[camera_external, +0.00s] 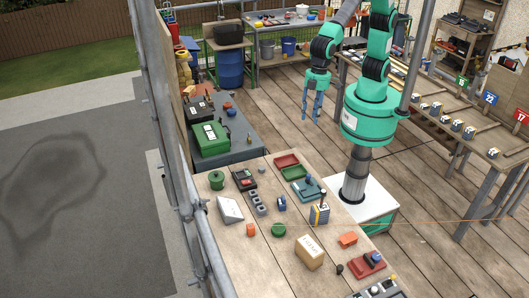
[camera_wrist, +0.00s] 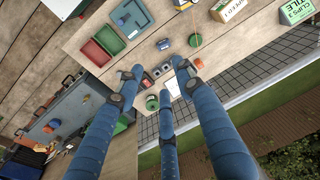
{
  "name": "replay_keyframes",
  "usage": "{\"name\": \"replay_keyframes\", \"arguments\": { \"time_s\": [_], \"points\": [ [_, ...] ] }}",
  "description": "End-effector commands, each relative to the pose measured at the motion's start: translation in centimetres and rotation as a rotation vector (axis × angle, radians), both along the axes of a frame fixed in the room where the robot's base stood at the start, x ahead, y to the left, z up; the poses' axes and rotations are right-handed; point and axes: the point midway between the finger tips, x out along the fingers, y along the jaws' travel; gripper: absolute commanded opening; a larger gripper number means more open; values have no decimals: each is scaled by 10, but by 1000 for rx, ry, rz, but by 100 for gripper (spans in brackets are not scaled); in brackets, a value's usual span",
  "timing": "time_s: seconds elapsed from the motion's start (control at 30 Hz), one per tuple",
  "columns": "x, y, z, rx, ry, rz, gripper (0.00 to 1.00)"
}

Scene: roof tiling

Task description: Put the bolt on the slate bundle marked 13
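My gripper (camera_external: 312,104) hangs in mid-air left of my arm, above the wooden deck, its blue fingers pointing down. In the wrist view my gripper (camera_wrist: 160,80) shows spread, open fingers with nothing between them. I cannot make out a bolt for certain among the small items on the front table. A bundle marked 13 is not readable. On the right bench, number plates stand behind a row of small items: a green plate (camera_external: 461,81), a blue plate reading 22 (camera_external: 490,98) and a red plate reading 17 (camera_external: 521,117).
The front wooden table (camera_external: 270,250) carries a red tray (camera_external: 287,160), a green tray (camera_external: 294,173), a cardboard box (camera_external: 310,252) and several tools. A green toolbox (camera_external: 210,138) sits on a grey bench at left. Scaffold poles (camera_external: 160,110) stand at left.

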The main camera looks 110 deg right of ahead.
Motion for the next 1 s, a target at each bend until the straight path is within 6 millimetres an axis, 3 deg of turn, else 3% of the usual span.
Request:
{"name": "replay_keyframes", "arguments": {
  "time_s": [0.03,0.2,0.5,0.7,1.0],
  "points": [
    [-5,-17,16,6,-16,-8,37],
    [-27,-67,57,16,-60,-26,37],
    [-82,-147,110,24,-139,-55,37],
    [-126,-193,134,21,-195,-77,37],
    [-199,-250,151,4,-277,-108,37]
  ]
}}
